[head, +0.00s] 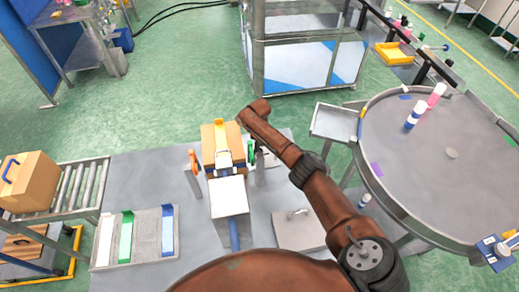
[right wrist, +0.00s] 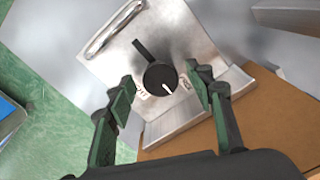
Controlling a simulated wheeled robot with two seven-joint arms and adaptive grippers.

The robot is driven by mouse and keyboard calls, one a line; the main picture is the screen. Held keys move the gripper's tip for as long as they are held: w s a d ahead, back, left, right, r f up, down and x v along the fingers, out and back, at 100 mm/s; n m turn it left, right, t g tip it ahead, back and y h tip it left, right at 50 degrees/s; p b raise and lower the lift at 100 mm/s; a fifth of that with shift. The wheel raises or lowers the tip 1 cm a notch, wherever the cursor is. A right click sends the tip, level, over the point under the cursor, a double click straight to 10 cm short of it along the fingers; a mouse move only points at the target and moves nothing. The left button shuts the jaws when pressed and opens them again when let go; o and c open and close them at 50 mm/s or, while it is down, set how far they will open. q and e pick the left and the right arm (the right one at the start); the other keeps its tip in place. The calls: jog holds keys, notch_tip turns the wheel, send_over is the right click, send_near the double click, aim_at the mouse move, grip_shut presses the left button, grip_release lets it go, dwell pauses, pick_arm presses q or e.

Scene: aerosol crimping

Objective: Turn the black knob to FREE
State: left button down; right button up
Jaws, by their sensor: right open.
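In the right wrist view a round black knob (right wrist: 160,79) sits on a pale metal panel (right wrist: 185,38). A dark bar extends from it toward the upper left. In the head view my right arm hides most of this area, and I cannot make out the knob. My left gripper is not in view.
A curved metal handle (right wrist: 114,28) is on the panel near the knob. A brown surface (right wrist: 255,115) lies beside the panel. In the head view, a round table (head: 420,180) stands at right, and a roller conveyor (head: 75,187) with a cardboard box (head: 28,182) at left.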

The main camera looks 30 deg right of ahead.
notch_tip(320, 180, up, 12)
dwell(0.6)
dwell(0.4)
